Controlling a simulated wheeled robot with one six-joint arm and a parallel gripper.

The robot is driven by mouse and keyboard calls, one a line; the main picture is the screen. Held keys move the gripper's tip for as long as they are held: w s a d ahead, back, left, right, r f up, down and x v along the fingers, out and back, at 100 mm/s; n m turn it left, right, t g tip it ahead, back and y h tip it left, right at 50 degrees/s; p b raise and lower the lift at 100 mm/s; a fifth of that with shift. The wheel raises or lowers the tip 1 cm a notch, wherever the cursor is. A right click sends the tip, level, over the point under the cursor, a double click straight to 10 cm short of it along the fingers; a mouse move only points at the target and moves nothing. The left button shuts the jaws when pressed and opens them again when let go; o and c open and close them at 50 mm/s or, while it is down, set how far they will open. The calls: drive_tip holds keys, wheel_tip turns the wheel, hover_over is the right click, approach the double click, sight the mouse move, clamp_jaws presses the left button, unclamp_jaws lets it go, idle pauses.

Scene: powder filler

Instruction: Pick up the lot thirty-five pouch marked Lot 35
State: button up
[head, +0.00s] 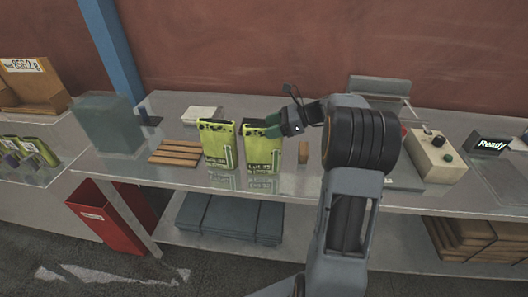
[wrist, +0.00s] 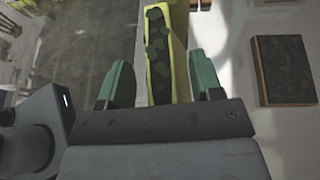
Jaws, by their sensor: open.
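Two yellow-green pouches stand upright side by side on the bench in the head view. The right pouch (head: 261,150) has small print that seems to read Lot 35. The left pouch (head: 218,148) also has print, too small to read surely. My gripper (head: 273,128) is at the top of the right pouch, coming from the right. In the wrist view, its green fingers (wrist: 161,75) are apart. The dark-patterned top of a yellow pouch (wrist: 158,50) lies between them, with gaps on both sides. I cannot tell how deep the fingers reach.
A wooden slatted rack (head: 175,153) lies left of the pouches, and a small brown block (head: 303,153) stands to the right. A control box (head: 436,154) and a Ready display (head: 491,144) are farther right. A red bin (head: 104,216) stands below the bench's left end.

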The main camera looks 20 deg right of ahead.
clamp_jaws()
idle(0.6)
